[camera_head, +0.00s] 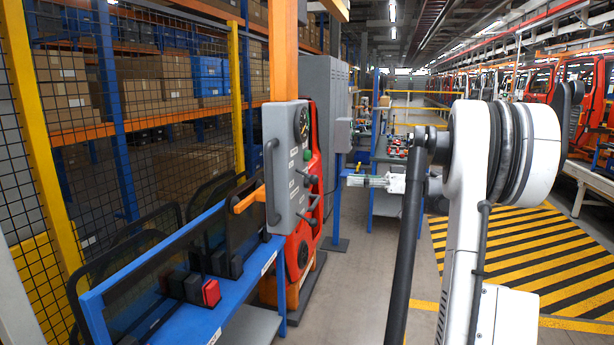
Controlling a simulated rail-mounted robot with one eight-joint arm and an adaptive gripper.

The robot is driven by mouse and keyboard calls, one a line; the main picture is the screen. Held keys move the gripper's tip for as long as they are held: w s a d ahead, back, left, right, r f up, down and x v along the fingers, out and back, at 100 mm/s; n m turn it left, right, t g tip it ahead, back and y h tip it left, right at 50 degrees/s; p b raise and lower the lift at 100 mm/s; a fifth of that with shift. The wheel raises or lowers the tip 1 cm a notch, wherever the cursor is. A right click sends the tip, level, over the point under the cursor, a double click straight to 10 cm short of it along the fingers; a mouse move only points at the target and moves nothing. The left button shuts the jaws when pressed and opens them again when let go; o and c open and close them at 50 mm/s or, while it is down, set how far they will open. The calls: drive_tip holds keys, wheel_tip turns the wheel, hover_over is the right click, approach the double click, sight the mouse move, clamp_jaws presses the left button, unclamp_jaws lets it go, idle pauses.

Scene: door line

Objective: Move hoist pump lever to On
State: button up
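A grey control panel (286,165) hangs on the orange post, with a round gauge (301,124) near its top. Several short dark levers stick out from its right face: an upper one (306,178), a middle one (312,200) and a lower one (307,219). Small labels sit beside them, too small to read, so I cannot tell which is the hoist pump lever or its setting. What appears to be my gripper (362,181) is small and pale, right of the levers in the picture and apparently apart from them. Its fingers are too unclear to judge.
A blue rack (262,264) holding dark-framed glass panels stands in front of the panel on the left. A red door (306,240) stands behind the panel. Grey cabinets (322,100) and a workbench (390,155) are further back. The grey floor (365,290) is clear.

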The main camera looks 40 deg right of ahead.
sight(309, 177)
drive_tip(key=p+x, duration=0.2)
drive_tip(key=x, duration=1.1)
drive_tip(key=shift+w, duration=0.25)
clamp_jaws()
